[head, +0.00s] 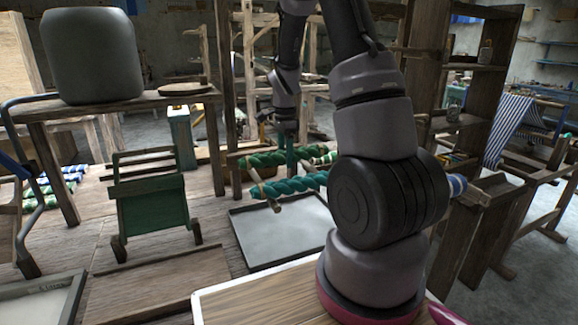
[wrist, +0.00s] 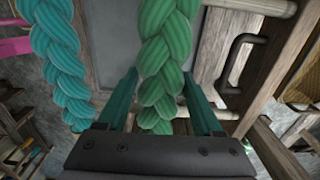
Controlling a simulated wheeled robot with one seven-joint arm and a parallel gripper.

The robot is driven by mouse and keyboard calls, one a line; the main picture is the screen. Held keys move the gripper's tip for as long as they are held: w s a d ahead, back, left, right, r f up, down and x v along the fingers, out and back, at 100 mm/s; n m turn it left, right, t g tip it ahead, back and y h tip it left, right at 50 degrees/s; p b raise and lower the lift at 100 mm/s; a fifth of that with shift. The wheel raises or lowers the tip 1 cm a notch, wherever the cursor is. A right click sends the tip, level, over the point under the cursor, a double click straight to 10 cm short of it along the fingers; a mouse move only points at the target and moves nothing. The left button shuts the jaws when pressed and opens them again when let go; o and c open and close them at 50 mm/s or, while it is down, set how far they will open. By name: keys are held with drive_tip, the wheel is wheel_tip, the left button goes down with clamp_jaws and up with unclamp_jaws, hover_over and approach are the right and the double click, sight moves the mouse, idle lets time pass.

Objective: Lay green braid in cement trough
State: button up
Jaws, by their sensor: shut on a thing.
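My gripper (head: 289,155) has teal fingers and points down in the middle of the head view. In the wrist view my gripper (wrist: 163,98) is shut on the green braid (wrist: 167,45), which runs lengthwise between the fingers. The green braid (head: 262,160) lies roughly level in the head view, above the floor. A dark-rimmed trough with a pale grey filling (head: 272,238) lies on the floor below and in front of it. A grey flat surface (wrist: 115,40) shows behind the braid in the wrist view. My arm hides part of the trough's right side.
A teal braid (head: 295,185) on a pale rod hangs nearer than the green one; it also shows left of my fingers (wrist: 62,65). Another tray (head: 40,300) lies at the lower left. A green wooden cart (head: 152,208) and a wooden table (head: 150,99) stand left.

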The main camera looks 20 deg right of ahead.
drive_tip(key=shift+r, duration=5.1)
